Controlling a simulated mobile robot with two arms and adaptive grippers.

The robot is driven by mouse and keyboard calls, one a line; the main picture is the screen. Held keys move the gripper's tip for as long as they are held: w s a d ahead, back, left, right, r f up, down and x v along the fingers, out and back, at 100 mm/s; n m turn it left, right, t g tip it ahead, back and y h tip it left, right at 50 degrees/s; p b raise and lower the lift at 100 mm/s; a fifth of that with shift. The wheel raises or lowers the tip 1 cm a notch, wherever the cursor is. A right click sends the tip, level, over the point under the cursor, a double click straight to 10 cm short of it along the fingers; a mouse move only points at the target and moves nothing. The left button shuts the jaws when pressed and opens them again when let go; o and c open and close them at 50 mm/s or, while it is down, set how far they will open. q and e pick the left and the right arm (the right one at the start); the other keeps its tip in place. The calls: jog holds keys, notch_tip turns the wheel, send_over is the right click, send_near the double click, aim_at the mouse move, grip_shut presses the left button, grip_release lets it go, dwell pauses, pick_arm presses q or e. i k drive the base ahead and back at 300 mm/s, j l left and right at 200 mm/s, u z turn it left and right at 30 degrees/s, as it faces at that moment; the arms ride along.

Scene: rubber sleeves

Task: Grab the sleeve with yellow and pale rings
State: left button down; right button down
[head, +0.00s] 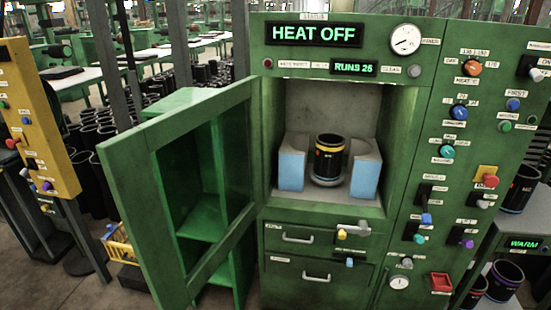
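A black sleeve (329,163) stands upright in the open chamber of the green machine, in the head view. It has a yellow ring near its top and small orange marks on its side. A pale band shows at its foot, and I cannot tell whether it is a ring or a round seat. A light blue block (291,164) stands on its left and another blue block (365,176) on its right. Neither of my grippers is in view.
The green machine door (130,170) stands open to the left. Displays read HEAT OFF (314,34) and RUNS 25 (354,68). Knobs and buttons fill the right panel. More dark sleeves (504,281) stand at the right by a WARM sign (524,243). A yellow basket (120,246) is at left.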

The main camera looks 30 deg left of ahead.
aim_at(329, 146)
jog(key=u, duration=0.3)
jog(key=i+l+u, duration=0.1)
jog(key=u, duration=0.3)
jog(key=i+l+u, duration=0.15)
jog(key=u, duration=0.3)
jog(key=i+l+u, duration=0.1)
jog(key=u, duration=0.3)
jog(key=l+u, duration=0.4)
jog(key=i+j, duration=0.05)
jog(key=j, duration=0.05)
